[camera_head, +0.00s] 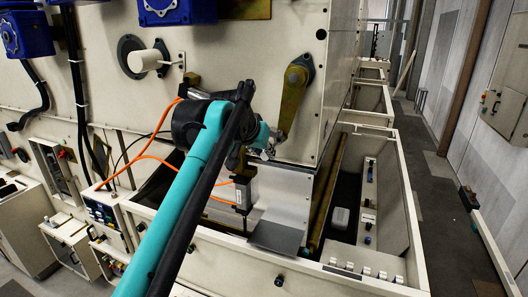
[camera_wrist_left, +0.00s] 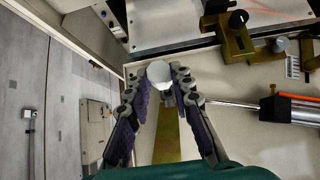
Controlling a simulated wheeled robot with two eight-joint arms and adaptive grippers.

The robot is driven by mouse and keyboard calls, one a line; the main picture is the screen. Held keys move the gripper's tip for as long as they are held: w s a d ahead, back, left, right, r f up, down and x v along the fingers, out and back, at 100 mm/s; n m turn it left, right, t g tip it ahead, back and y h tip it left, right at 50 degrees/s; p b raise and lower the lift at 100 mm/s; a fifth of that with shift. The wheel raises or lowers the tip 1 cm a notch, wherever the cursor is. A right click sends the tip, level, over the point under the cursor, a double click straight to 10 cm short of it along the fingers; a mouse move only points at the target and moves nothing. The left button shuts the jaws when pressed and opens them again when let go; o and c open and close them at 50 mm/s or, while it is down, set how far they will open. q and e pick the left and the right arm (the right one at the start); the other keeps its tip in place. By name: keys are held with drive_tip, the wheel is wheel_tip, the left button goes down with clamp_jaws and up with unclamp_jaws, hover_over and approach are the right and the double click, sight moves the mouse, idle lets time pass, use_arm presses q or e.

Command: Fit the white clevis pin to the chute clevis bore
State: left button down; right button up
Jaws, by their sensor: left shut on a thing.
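My left gripper (camera_head: 264,141) is at the end of the teal arm, in front of the cream hopper housing, near the lower end of a brass lever (camera_head: 292,100). In the left wrist view the left gripper (camera_wrist_left: 160,82) is shut on the white clevis pin (camera_wrist_left: 158,71), whose round white end shows between the fingertips. The brass lever (camera_wrist_left: 168,145) runs behind the fingers there. The fingers hide the chute clevis bore, or it is too small to make out; I cannot tell whether the pin touches it. My right gripper is not in view.
A brass bracket (camera_wrist_left: 237,45) with a black knob is right of the fingers in the wrist view, above a dark cylinder (camera_wrist_left: 289,109) with a thin rod. In the head view a white cylinder (camera_head: 146,61) sticks out of the housing.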

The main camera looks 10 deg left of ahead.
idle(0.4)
use_arm(q)
drive_tip(key=shift+w+d+p, duration=0.1)
drive_tip(key=shift+w+p, duration=0.05)
drive_tip(key=shift+p, duration=0.15)
drive_tip(key=shift+w+d+p, duration=0.15)
drive_tip(key=shift+w+p, duration=0.2)
drive_tip(key=shift+w, duration=0.35)
drive_tip(key=shift+w+d+p, duration=0.1)
drive_tip(key=shift+w+p, duration=0.2)
drive_tip(key=shift+w, duration=0.35)
drive_tip(key=shift+p, duration=0.35)
drive_tip(key=shift+w, duration=0.15)
drive_tip(key=shift+w+d+p, duration=0.25)
drive_tip(key=shift+w+p, duration=0.55)
drive_tip(key=shift+w, duration=0.5)
